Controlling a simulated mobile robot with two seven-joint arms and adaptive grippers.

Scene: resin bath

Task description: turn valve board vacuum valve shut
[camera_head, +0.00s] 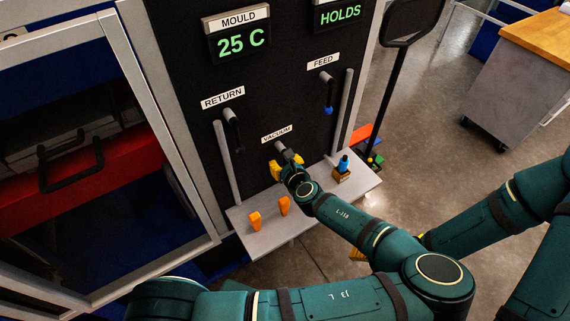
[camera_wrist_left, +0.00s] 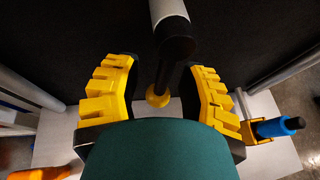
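The black valve board (camera_head: 185,55) carries three valves labelled RETURN, FEED and VACUUM. The vacuum valve (camera_head: 281,147) is the lowest, and my left gripper (camera_head: 286,163) is at it, hiding most of its handle. In the left wrist view the vacuum valve's black handle (camera_wrist_left: 166,75) with a yellow knob (camera_wrist_left: 157,97) points down between the two yellow fingers of my left gripper (camera_wrist_left: 160,92). The fingers are open, with gaps on both sides of the handle. My right gripper shows only as yellow bits (camera_head: 358,254) behind my left arm.
A grey shelf (camera_head: 310,212) below the board holds two orange pieces (camera_head: 255,220) and a blue-topped item (camera_head: 343,165). The return valve (camera_head: 231,118) and blue-ended feed valve (camera_head: 327,92) are nearby. Grey vertical pipes (camera_head: 226,163) flank the valves.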

